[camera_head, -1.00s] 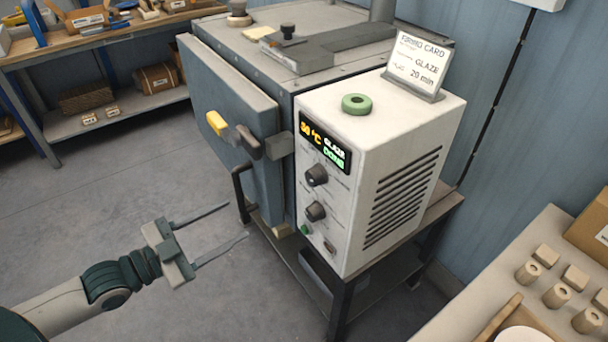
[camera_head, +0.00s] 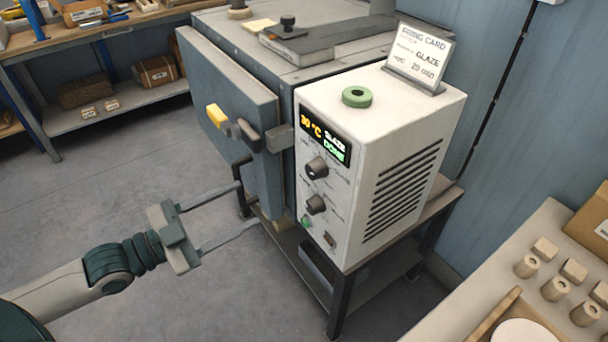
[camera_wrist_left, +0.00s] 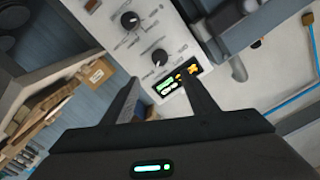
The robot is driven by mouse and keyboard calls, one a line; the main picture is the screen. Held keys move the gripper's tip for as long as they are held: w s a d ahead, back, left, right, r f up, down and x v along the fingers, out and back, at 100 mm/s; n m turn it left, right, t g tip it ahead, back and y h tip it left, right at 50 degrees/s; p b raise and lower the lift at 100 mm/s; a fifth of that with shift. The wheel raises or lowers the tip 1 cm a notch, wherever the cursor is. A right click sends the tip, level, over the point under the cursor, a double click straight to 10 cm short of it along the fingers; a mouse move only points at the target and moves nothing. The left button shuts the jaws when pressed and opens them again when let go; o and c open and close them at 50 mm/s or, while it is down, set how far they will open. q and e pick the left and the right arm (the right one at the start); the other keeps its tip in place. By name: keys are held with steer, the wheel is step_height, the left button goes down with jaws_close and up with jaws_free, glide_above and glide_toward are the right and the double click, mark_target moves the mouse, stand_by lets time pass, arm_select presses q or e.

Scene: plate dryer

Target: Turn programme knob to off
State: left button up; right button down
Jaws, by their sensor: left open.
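The white control box (camera_head: 380,170) carries a display (camera_head: 325,138) with yellow and green text reading GLAZE DONE. Below it sit two dark round knobs, an upper knob (camera_head: 317,168) and a lower knob (camera_head: 316,204); their labels are too small to read, so I cannot tell which is the programme knob. My left gripper (camera_head: 248,204) is open and empty, left of the panel and apart from both knobs, by the oven door's lower edge. In the left wrist view, the knobs (camera_wrist_left: 129,20) (camera_wrist_left: 159,58) and the display (camera_wrist_left: 180,80) lie beyond my open fingers.
The grey oven door (camera_head: 235,130) with a yellow-ended latch (camera_head: 216,117) stands left of the box. A green ring (camera_head: 357,96) and a firing card (camera_head: 420,55) are on top. A table (camera_head: 480,275) with clay pieces is at right. The floor at left is clear.

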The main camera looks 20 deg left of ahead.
arm_select(q)
steer(key=w, duration=0.1)
glide_toward(309, 173)
steer(key=x, duration=0.7)
steer(key=shift+w, duration=0.1)
steer(key=shift+x, duration=0.8)
steer(key=shift+c, duration=0.3)
steer(key=c, duration=1)
